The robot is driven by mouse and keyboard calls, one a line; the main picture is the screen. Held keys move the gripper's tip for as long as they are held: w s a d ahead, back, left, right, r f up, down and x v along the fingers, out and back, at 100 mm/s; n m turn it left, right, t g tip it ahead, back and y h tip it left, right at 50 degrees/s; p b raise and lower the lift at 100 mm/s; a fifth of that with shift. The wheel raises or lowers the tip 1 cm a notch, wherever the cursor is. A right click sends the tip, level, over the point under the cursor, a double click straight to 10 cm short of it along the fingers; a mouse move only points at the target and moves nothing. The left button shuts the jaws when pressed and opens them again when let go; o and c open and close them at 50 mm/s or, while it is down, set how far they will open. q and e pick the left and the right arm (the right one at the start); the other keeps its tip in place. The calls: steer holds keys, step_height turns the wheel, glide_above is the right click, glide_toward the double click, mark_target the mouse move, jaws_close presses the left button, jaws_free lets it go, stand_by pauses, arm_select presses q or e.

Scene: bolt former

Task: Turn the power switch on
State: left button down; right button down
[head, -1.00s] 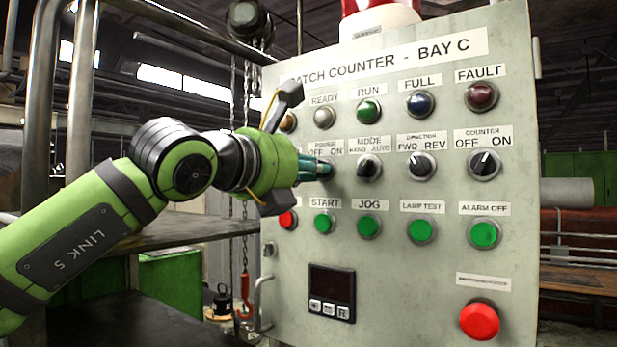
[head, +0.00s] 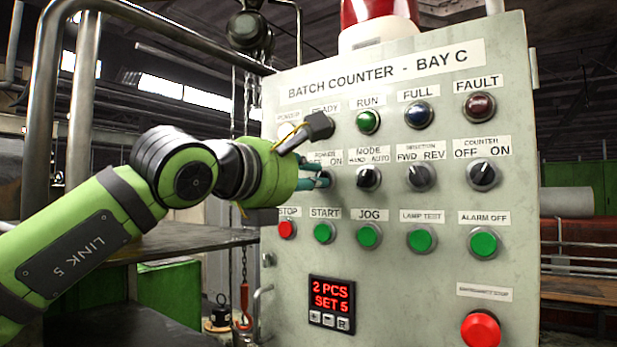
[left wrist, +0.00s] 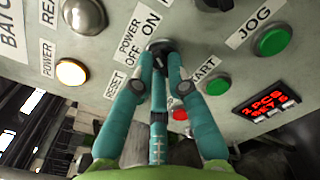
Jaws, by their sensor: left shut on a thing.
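The power switch is a small dark rotary knob below the labels POWER OFF ON on the grey control panel (head: 405,270). My left gripper (head: 322,180) is against the panel there with its teal fingers closed around the knob and hides most of it in the head view. In the left wrist view the fingers of my left gripper (left wrist: 161,52) meet on the power switch (left wrist: 159,44); the knob's pointer is hidden. The red display (head: 331,294) is lit and reads 2 PCS SET 5. A lamp (left wrist: 72,72) glows warm white in the left wrist view. My right gripper is out of view.
The MODE switch (head: 368,178) is close to the right of my fingers. The green START button (head: 324,233) and red STOP button (head: 287,229) are just below. A red emergency-style button (head: 480,330) is at lower right. Metal shelving (head: 160,244) stands left of the panel.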

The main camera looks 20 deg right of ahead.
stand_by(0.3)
arm_select(q)
steer(key=c, duration=1.2)
jaws_free()
steer(key=v, duration=1.2)
